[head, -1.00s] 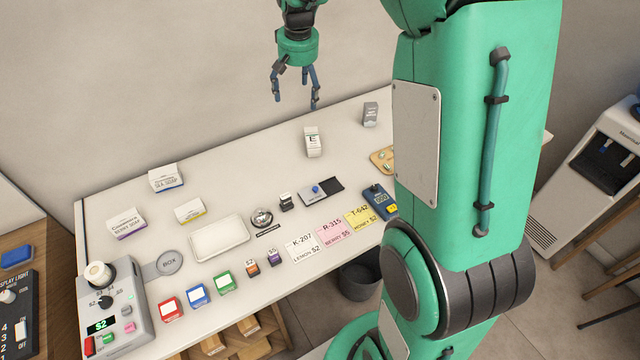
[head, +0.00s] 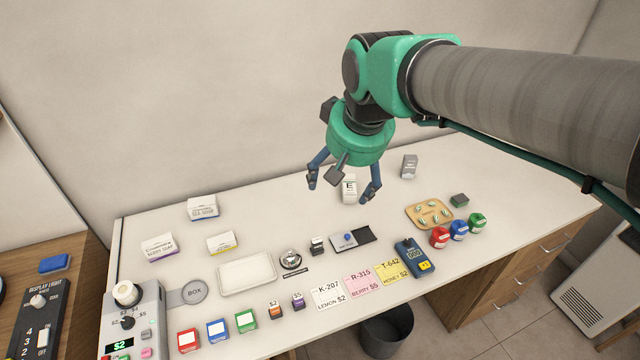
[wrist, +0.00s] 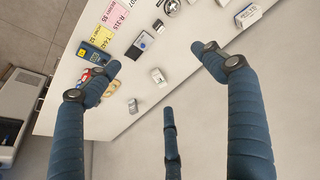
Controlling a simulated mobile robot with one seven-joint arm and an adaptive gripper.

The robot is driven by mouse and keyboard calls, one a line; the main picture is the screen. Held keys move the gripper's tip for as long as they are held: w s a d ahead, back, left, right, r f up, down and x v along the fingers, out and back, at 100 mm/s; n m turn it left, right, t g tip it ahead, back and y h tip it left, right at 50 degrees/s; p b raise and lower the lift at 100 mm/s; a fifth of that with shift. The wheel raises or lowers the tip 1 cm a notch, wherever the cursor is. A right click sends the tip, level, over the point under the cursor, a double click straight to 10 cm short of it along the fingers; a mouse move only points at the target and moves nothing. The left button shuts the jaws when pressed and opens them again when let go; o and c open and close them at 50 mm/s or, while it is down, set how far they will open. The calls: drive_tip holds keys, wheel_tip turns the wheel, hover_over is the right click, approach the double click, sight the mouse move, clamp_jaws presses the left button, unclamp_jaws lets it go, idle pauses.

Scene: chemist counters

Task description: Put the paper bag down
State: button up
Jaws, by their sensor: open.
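No thing in view is plainly a paper bag. A small white packet (head: 349,189) marked E stands on the counter (head: 295,205) toward the back; it may be the bag, but I cannot tell. The packet also shows in the wrist view (wrist: 158,76). My gripper (head: 341,186) is open with its fingers spread, above the back of the counter. In the head view it overlaps the packet, partly in front of it. In the wrist view the fingers (wrist: 159,58) hold nothing, and the packet shows in the gap between them, apart from them.
A grey packet (head: 409,166) stands right of the E packet. A wooden tray (head: 413,219) with small items, several colored jars (head: 459,230), a blue device (head: 413,257), price cards and a white tray (head: 221,283) lie nearer the front.

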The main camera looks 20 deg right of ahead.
drive_tip(key=s+a+f, duration=0.1)
drive_tip(key=s, duration=0.5)
drive_tip(key=s+a+f+n+t, duration=0.1)
drive_tip(key=s+a+f, duration=0.1)
drive_tip(key=s, duration=0.5)
drive_tip(key=shift+a, duration=0.15)
